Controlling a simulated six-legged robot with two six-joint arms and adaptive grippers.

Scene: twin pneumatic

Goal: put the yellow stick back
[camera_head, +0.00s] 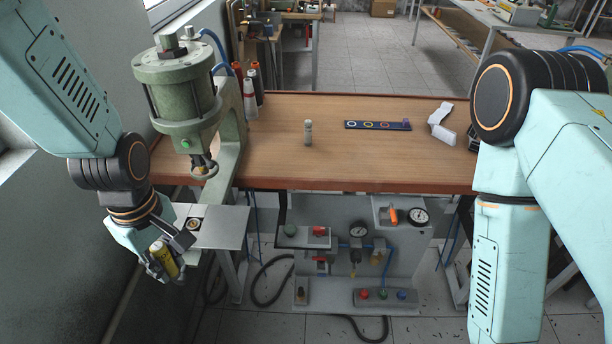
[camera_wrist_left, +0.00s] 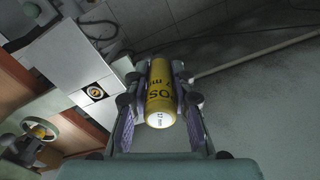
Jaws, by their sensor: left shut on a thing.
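The yellow stick (camera_wrist_left: 161,92) is a short yellow cylinder with dark lettering and a pale end. It also shows in the head view (camera_head: 164,258), low at the left. My left gripper (camera_head: 168,262) is shut on it, with one finger on each side in the left wrist view (camera_wrist_left: 161,88). It holds the stick in the air, to the left of and below the small metal side plate (camera_head: 225,228) of the press. My right arm comes in from the right, but its gripper is out of view.
A green pneumatic press (camera_head: 178,95) stands at the table's left end. On the wooden table (camera_head: 270,160) are a small grey-green cylinder (camera_head: 308,133), a dark strip with coloured rings (camera_head: 377,125) and a white object (camera_head: 440,124). A panel with gauges (camera_head: 345,275) stands below the front edge.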

